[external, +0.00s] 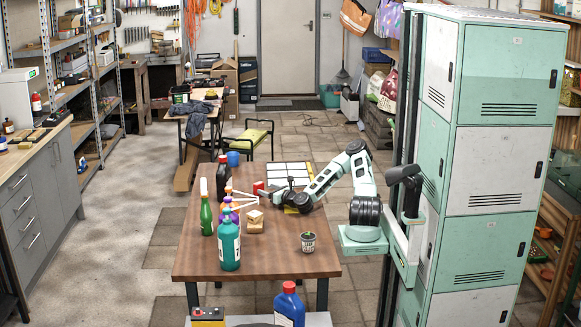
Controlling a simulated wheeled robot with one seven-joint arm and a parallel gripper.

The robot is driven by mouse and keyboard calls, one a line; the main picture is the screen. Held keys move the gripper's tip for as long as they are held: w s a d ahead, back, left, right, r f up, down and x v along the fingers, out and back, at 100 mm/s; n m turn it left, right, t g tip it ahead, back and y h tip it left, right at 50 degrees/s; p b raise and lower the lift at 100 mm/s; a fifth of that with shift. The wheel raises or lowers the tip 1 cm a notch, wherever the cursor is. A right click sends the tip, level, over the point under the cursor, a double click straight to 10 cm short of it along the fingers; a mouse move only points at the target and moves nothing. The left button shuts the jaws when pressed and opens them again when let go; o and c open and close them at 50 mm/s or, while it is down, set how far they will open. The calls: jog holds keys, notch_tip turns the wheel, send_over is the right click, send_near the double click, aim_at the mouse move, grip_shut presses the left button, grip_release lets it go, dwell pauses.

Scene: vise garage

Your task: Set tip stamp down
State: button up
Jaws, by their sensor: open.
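My arm reaches left from the pale green column over the wooden table (215,262). My gripper (287,188) is low over the table's far right part, beside a white gridded sheet (284,168). The jaws are small and dark here and I see nothing clearly held between them. I cannot pick out the tip stamp with certainty. A small red item (258,187) lies just left of my gripper. Light wooden blocks (255,226) stand near the table's middle. My wrist hides part of the table top.
A teal bottle (229,245), a green bottle (206,218) and several spray bottles stand along the table's left side. The front middle of the table is clear. Tall lockers (490,160) stand at the right.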

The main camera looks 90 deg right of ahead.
jog(key=shift+v, duration=1.8)
